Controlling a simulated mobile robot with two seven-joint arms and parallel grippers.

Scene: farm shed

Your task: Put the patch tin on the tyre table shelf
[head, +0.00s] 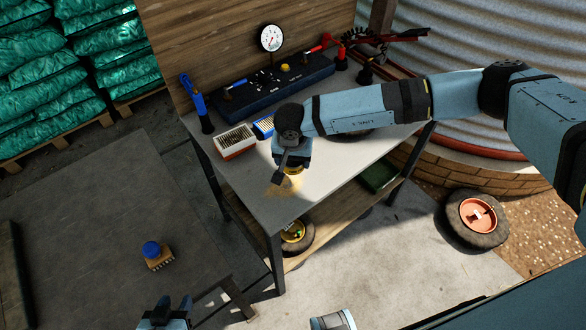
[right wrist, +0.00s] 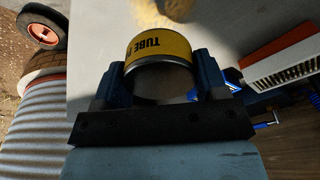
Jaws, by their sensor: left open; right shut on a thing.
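The patch tin (right wrist: 160,46) is round and yellow with black lettering reading "TUBE", between the two fingers of my right gripper (right wrist: 165,85) in the right wrist view. In the head view my right gripper (head: 287,172) is shut on the tin over the tyre table's grey top (head: 262,206); a little of the tin's yellow (head: 293,170) shows. I cannot tell whether the tin touches the top. The table's wooden shelf (head: 320,236) lies below, partly hidden by the top. My left gripper (head: 168,312) is open at the bottom edge, apparently empty.
A wheel with a yellow-green part (head: 293,232) and a green box (head: 380,178) are on the shelf. A red-and-white box (head: 235,141), a blue box (head: 264,126) and a gauge panel (head: 275,88) stand on the top. A brush (head: 156,255) is on the left table.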

